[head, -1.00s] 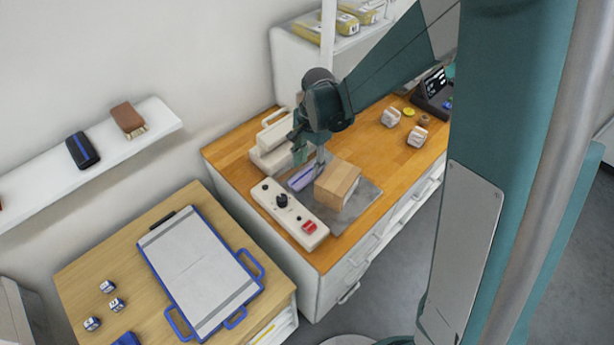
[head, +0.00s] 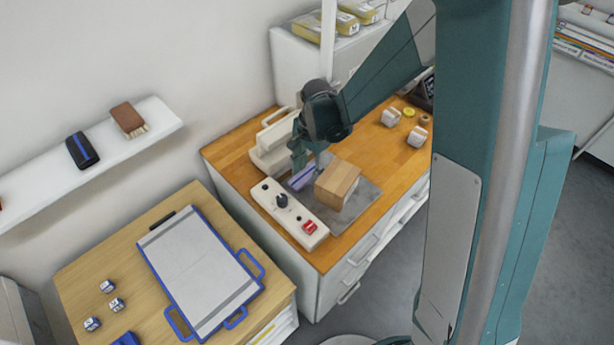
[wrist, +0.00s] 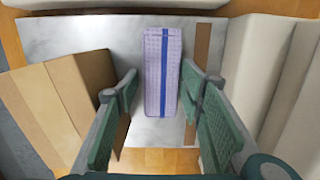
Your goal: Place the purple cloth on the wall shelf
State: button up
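The purple cloth (wrist: 161,70), a folded light purple pad with a blue stripe, lies on a grey plate (wrist: 75,30) on the wooden counter. It also shows in the head view (head: 302,177), partly hidden by my gripper. My gripper (wrist: 158,90) is open, its two green fingers on either side of the cloth's near part, with gaps visible. I cannot tell the exact height between fingers and cloth. The white wall shelf (head: 40,185) is at the left in the head view, with a brown brush (head: 128,119) and a dark blue case (head: 82,150) on it.
A cardboard box (head: 337,184) stands close to the right of the cloth in the head view. A white control panel (head: 290,215) with knobs and a white device (head: 272,150) flank it. A lower table holds a blue-framed board (head: 200,270). The shelf has bare room between items.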

aim_at(308, 174)
jog(key=c, duration=0.5)
notch_tip(308, 174, up, 10)
dwell(0.8)
jog(key=shift+d, duration=0.1)
dwell(0.6)
